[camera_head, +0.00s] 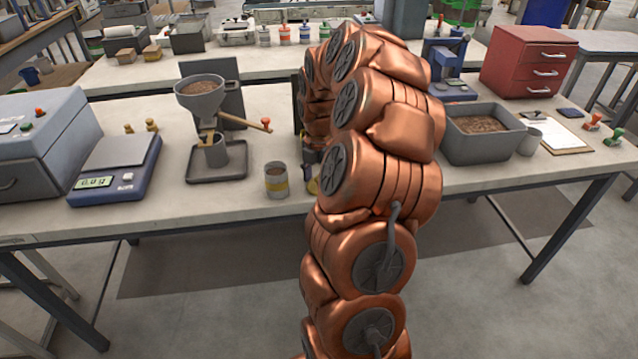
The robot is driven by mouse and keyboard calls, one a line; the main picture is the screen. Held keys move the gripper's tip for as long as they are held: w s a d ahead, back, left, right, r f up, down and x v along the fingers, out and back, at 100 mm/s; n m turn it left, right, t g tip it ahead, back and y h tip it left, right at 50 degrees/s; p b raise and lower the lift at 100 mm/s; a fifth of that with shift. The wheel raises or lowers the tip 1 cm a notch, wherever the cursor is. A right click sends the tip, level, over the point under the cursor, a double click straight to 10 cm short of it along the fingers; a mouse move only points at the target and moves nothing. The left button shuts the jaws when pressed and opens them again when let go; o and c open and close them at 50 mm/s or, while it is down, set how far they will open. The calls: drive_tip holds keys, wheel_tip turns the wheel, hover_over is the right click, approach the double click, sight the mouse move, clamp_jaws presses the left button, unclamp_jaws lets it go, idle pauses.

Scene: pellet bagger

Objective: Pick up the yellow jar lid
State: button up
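My copper-coloured arm crosses the middle of the view and hides much of the table behind it. A dark part of my gripper (312,157) shows low at the arm's left edge, close above the tabletop. Its fingers are mostly hidden, so I cannot tell whether it is open or shut. A small yellow piece (312,187) shows just below it, partly covered by the arm. It may be the yellow jar lid, but too little shows to be sure, and I cannot tell whether the gripper touches it. A grey jar (276,181) with a yellow band stands upright just left of it.
A funnel stand (203,95) with a wooden-handled lever stands left of the jar on the table (240,212). A blue scale (116,170) stands farther left. Right of my arm are a grey bin (484,150) of pellets, a cup (530,141) and a clipboard (563,138).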

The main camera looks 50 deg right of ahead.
drive_tip(key=c, duration=0.6)
drive_tip(key=shift+f, duration=0.1)
